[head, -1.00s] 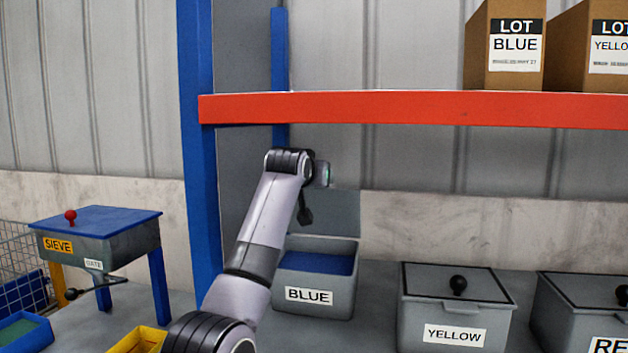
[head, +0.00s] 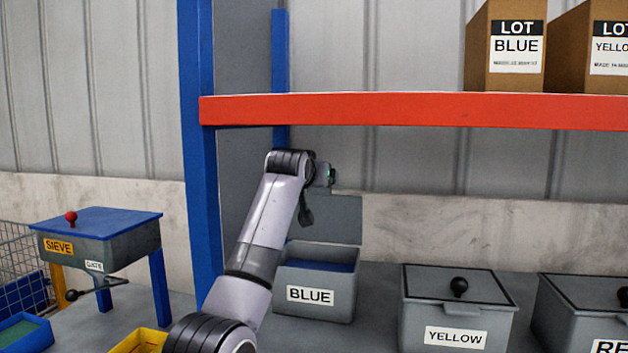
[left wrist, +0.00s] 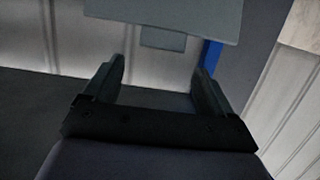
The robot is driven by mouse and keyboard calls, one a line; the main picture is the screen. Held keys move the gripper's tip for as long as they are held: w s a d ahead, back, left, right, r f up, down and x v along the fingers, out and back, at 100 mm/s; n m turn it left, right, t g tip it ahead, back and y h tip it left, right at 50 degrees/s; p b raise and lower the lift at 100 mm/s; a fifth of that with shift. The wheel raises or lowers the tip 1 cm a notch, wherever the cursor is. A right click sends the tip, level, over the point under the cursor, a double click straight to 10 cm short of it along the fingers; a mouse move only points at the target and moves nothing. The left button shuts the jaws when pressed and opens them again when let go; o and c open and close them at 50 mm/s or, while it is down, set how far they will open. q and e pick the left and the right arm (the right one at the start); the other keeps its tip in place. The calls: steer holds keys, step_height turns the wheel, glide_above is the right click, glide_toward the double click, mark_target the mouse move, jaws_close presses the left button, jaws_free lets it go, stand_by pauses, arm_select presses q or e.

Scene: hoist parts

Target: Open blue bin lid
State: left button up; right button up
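The blue bin (head: 315,302) is a grey box labelled BLUE, with blue contents (head: 318,265) showing inside. Its grey lid (head: 338,220) stands raised behind the opening. My left arm reaches up in front of the bin's left side and partly hides the lid. My left gripper (head: 306,215) is beside the lid's left part; its fingers are largely hidden in the head view. In the left wrist view, the gripper (left wrist: 160,80) has its two fingers apart with nothing between them. A grey plate with a small tab (left wrist: 165,20), apparently the lid, is beyond the fingertips. My right gripper is not in view.
A closed yellow bin (head: 457,310) and a further closed bin (head: 590,310) stand to the right. An orange shelf beam (head: 410,110) crosses above, with a blue post (head: 200,170) at left. The sieve (head: 95,235) and a yellow tray (head: 140,342) are left.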

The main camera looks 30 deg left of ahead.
arm_select(q)
steer(key=shift+f, duration=0.1)
steer(key=b+v, duration=0.2)
steer(key=v, duration=0.5)
stand_by(0.5)
steer(key=shift+d, duration=0.1)
